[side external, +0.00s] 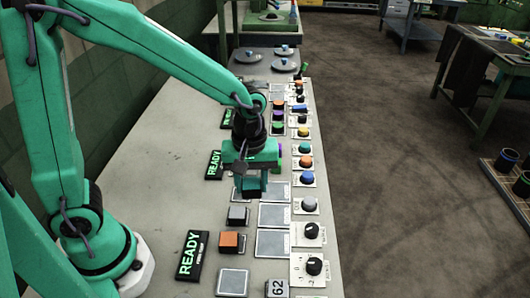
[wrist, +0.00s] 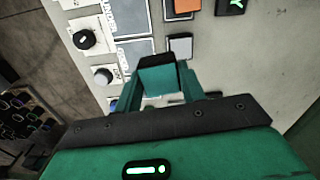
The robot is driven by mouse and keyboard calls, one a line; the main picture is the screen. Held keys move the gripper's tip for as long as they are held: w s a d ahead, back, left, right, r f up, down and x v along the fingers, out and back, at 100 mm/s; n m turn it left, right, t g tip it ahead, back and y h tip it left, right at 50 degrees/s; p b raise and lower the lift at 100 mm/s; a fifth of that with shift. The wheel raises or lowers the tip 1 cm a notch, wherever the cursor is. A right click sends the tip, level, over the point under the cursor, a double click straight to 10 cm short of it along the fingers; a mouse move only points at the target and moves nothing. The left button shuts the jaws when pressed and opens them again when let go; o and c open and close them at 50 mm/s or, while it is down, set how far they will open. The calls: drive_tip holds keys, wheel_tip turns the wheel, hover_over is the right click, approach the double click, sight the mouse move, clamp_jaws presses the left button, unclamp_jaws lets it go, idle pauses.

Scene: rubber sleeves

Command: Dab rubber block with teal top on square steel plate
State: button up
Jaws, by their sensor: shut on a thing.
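My gripper (side external: 256,182) is shut on a rubber block with a teal top, which shows in the wrist view (wrist: 158,79) between the two teal fingers. The block's sides are dark. In the side view it hangs below the jaws, over or just above the steel plates near the middle of the bench; I cannot tell whether it touches one. Square steel plates lie in a row, one at the front (side external: 272,243) and one behind it (side external: 274,215); they also show in the wrist view (wrist: 135,52). A further plate (side external: 234,282) lies bare at the near end.
An orange-topped block (side external: 230,241) and a grey-topped block (side external: 238,214) stand left of the plate row. A strip of knobs and coloured buttons (side external: 306,178) runs along the right edge. READY signs (side external: 191,255) lie on the left. A "62" block (side external: 277,288) stands near front.

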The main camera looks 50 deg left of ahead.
drive_tip(key=w+a+f+n, duration=0.1)
drive_tip(key=w+a+n, duration=0.1)
drive_tip(key=w+a, duration=0.3)
drive_tip(key=w+a+f+n, duration=0.1)
drive_tip(key=w+a, duration=0.5)
drive_tip(key=a, duration=0.6)
drive_tip(key=shift+w+f+n, duration=0.25)
drive_tip(key=shift+f+n, duration=0.15)
drive_tip(key=shift+f, duration=0.1)
drive_tip(key=shift+f, duration=0.2)
drive_tip(key=shift+f, duration=2.85)
drive_tip(key=shift+f, duration=0.5)
drive_tip(key=shift+r, duration=0.15)
wheel_tip(320, 180, up, 8)
idle(1.4)
